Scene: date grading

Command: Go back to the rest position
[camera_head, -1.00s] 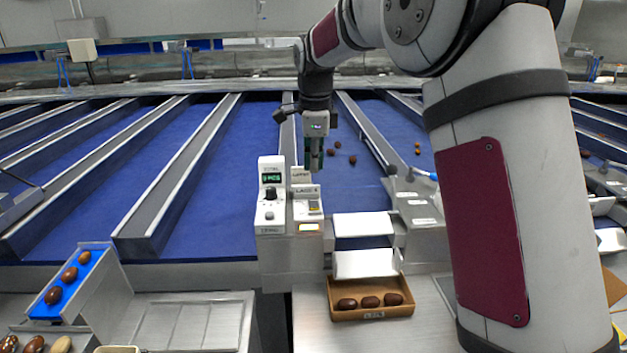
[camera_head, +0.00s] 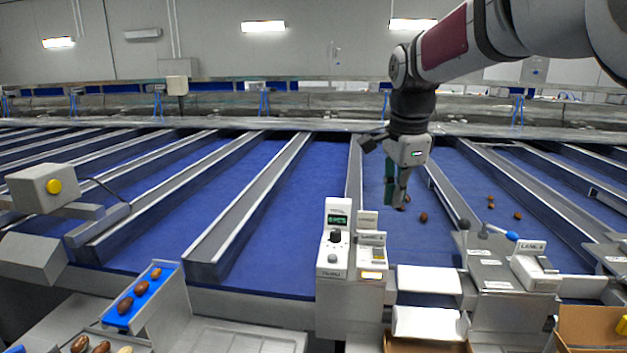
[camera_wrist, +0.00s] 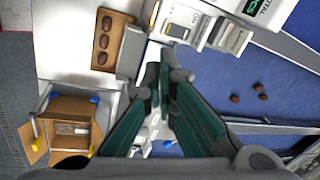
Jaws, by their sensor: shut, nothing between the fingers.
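My gripper (camera_head: 397,200) hangs at the end of the arm over the blue lane, behind and to the right of the white control box (camera_head: 335,240). In the wrist view its two green fingers (camera_wrist: 164,72) are shut with nothing held between them. A few brown dates lie on the blue belt, one of them (camera_head: 423,217) close to the gripper and apart from it in the picture. The fingers hide part of the lane behind them.
A cardboard tray (camera_wrist: 118,60) with three dates sits on the metal bench, and an open carton (camera_wrist: 62,105) is beside it. White flaps (camera_head: 428,280) and a lane control unit (camera_head: 535,265) stand along the front edge. A blue-lined chute (camera_head: 148,303) with dates is at lower left.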

